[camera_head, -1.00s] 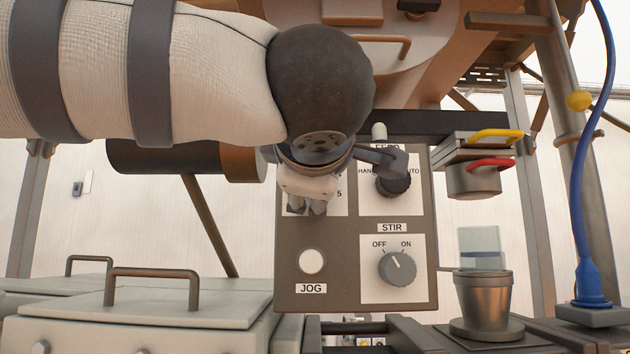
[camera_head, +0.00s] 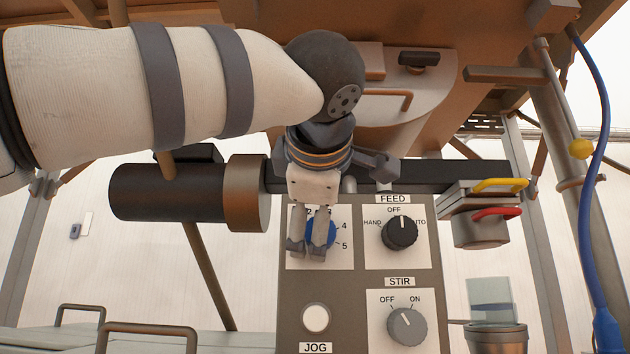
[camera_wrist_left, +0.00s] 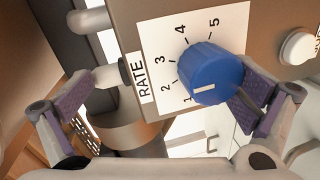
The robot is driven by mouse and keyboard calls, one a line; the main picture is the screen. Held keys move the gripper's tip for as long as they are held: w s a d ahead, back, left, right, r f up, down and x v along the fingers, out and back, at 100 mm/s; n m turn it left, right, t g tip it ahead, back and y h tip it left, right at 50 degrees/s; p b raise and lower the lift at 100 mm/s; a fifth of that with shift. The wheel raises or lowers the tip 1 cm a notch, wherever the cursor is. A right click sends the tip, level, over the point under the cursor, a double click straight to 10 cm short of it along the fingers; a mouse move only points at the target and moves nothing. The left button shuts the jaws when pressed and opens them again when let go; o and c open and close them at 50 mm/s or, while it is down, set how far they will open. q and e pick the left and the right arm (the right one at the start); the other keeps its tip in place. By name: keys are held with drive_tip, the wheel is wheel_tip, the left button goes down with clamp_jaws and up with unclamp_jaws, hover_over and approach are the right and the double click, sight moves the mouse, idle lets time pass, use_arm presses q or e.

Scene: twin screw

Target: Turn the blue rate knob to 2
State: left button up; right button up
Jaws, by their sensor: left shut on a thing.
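The blue rate knob (camera_head: 331,233) sits on a white dial plate marked 1 to 5 at the panel's upper left. It shows large in the left wrist view (camera_wrist_left: 212,70), where its white mark points at about 1. My left gripper (camera_head: 308,245) is at the knob, its fingers reaching down over the dial and partly hiding the knob and numbers. It is shut on the knob. In the left wrist view one finger pad (camera_wrist_left: 256,102) lies against the knob's side; the other finger's contact is hard to tell. My right gripper is not in view.
The FEED knob (camera_head: 400,231) is right of the dial, with the STIR knob (camera_head: 407,326) below it. The white JOG button (camera_head: 316,318) is under the rate dial. A dark cylinder (camera_head: 168,192) lies left of the panel. Red and yellow handles are at right.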

use_arm(q)
drive_tip(key=shift+t, duration=0.4)
drive_tip(key=s+r, duration=0.2)
drive_tip(key=r, duration=0.1)
drive_tip(key=shift+s+r, duration=0.15)
drive_tip(key=shift+s, duration=0.2)
drive_tip(key=shift+c, duration=0.2)
drive_tip(key=shift+s+d, duration=0.1)
drive_tip(key=shift+c, duration=0.2)
drive_tip(key=shift+s+f, duration=0.2)
drive_tip(key=shift+s, duration=0.6)
drive_tip(key=shift+s+f, duration=0.15)
drive_tip(key=shift+s, duration=0.6)
drive_tip(key=c, duration=0.5)
drive_tip(key=s, duration=0.4)
drive_tip(key=shift+s+d+f, duration=0.1)
drive_tip(key=shift+d, duration=0.2)
drive_tip(key=shift+g, duration=0.3)
drive_tip(key=shift+s+a+f, duration=0.1)
drive_tip(key=shift+s+f, duration=0.15)
drive_tip(key=shift+s, duration=0.6)
drive_tip(key=shift+s+d+f, duration=0.1)
drive_tip(key=shift+s+f, duration=0.15)
drive_tip(key=shift+s, duration=0.6)
drive_tip(key=shift+s+a+f, duration=0.1)
drive_tip(key=shift+s+f, duration=0.15)
drive_tip(key=shift+s, duration=0.6)
